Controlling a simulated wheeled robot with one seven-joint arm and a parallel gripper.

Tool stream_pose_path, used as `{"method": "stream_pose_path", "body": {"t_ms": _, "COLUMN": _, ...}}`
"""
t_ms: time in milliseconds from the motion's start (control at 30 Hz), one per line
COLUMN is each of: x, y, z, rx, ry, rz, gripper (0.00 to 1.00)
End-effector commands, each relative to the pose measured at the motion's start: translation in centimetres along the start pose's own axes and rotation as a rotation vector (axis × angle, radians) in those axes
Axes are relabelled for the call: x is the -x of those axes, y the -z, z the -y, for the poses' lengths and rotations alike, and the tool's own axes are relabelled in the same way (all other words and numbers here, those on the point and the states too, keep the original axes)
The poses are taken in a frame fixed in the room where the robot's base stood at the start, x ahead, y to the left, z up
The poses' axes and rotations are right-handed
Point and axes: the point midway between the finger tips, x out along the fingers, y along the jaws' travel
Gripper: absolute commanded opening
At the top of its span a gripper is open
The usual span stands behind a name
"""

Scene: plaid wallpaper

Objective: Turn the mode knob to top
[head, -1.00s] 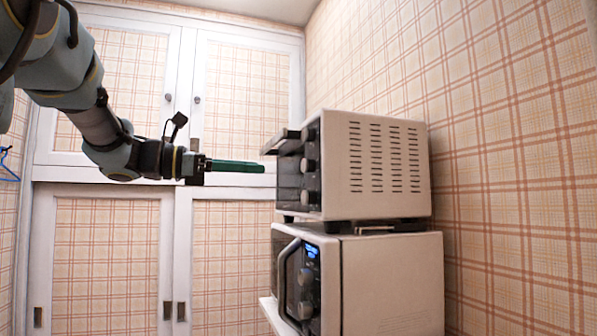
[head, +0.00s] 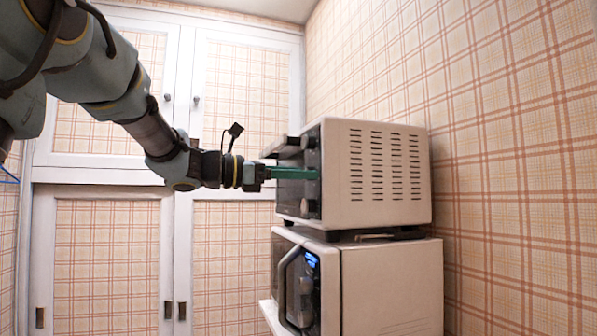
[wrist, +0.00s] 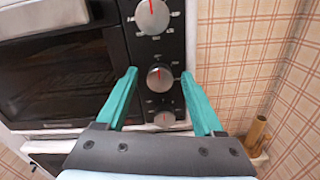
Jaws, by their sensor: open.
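A white toaster oven (head: 388,205) stands with its dark front and knob panel facing left in the head view. In the wrist view, its panel carries a column of three knobs: a top knob (wrist: 152,15), a middle knob (wrist: 160,77) and a bottom knob (wrist: 164,118). The top and middle knobs each show a red pointer mark directed roughly upward. Which one is the mode knob is not readable. My gripper (wrist: 160,74) is open, its green fingers on either side of the middle knob. Contact is unclear. In the head view, my gripper (head: 316,174) reaches the panel.
A white microwave (head: 390,285) with a lit blue display stands under the toaster oven. The oven's glass door (wrist: 60,80) lies left of the knobs. A plaid wall (head: 500,170) stands behind the appliances, and white-framed cupboards (head: 105,190) at the back left.

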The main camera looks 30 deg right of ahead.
Motion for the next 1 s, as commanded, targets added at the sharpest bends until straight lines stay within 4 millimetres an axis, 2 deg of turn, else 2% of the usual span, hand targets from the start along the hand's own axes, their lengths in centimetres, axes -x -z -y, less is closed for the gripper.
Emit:
{"method": "stream_pose_path", "body": {"t_ms": 167, "x": 0.01, "y": 0.02, "z": 0.01, "rx": 0.000, "ry": 0.000, "rz": 0.000, "gripper": 0.68}}
{"method": "stream_pose_path", "body": {"t_ms": 767, "x": 0.03, "y": 0.02, "z": 0.02, "rx": 0.000, "ry": 0.001, "rz": 0.000, "gripper": 0.01}}
{"method": "stream_pose_path", "body": {"t_ms": 1000, "x": 0.03, "y": 0.05, "z": 0.03, "rx": -0.002, "ry": 0.001, "rz": 0.000, "gripper": 0.00}}
